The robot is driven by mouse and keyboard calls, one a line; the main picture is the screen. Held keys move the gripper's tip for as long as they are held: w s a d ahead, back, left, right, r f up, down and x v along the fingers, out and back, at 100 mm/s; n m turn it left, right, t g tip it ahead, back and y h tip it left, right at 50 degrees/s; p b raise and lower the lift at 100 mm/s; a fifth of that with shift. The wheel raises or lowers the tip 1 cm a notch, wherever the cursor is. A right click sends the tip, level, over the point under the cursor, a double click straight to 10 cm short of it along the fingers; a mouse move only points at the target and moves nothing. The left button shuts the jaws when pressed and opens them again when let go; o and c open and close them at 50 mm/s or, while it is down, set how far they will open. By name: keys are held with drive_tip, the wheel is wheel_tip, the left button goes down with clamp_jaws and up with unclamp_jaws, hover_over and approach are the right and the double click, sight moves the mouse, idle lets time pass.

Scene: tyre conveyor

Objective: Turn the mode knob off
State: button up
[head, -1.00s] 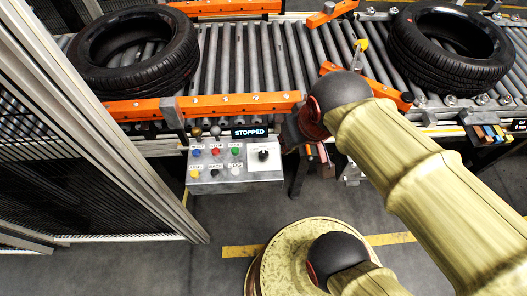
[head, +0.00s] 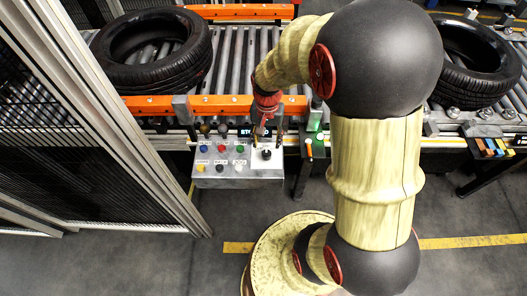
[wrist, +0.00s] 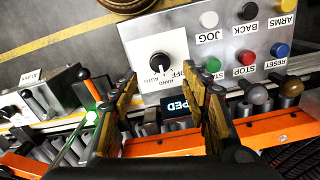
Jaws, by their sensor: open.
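The mode knob (wrist: 160,64) is a round black knob on a white plate on the grey control box (head: 235,183). In the wrist view its plate carries the words HAND, OFF and AUTO. A light mark shows on the knob, but I cannot tell for sure which word it points at. The knob also shows in the head view (head: 266,155). My gripper (wrist: 168,88) is open, with its two fingers apart on either side of the knob plate and nothing between them. In the head view it hangs just above and behind the knob, apart from it.
Several coloured push buttons (wrist: 245,56) sit beside the knob. Ball-topped levers (wrist: 258,95) and the display (wrist: 180,107), partly hidden by a finger, stand at the box's conveyor edge. The orange rail (head: 215,104) and a tyre (head: 153,50) lie behind. A small light (wrist: 92,117) glows green.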

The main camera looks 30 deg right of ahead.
sight(267, 153)
wheel_tip(267, 153, down, 7)
drive_tip(key=shift+f+b, duration=0.1)
drive_tip(key=shift+b, duration=0.5)
drive_tip(key=shift+c, duration=0.4)
drive_tip(key=c, duration=1.1)
drive_tip(key=shift+o, duration=0.2)
drive_tip(key=n+p, duration=0.1)
drive_tip(key=n, duration=0.3)
drive_tip(key=shift+n+p, duration=0.75)
drive_tip(key=shift+n, duration=1.65)
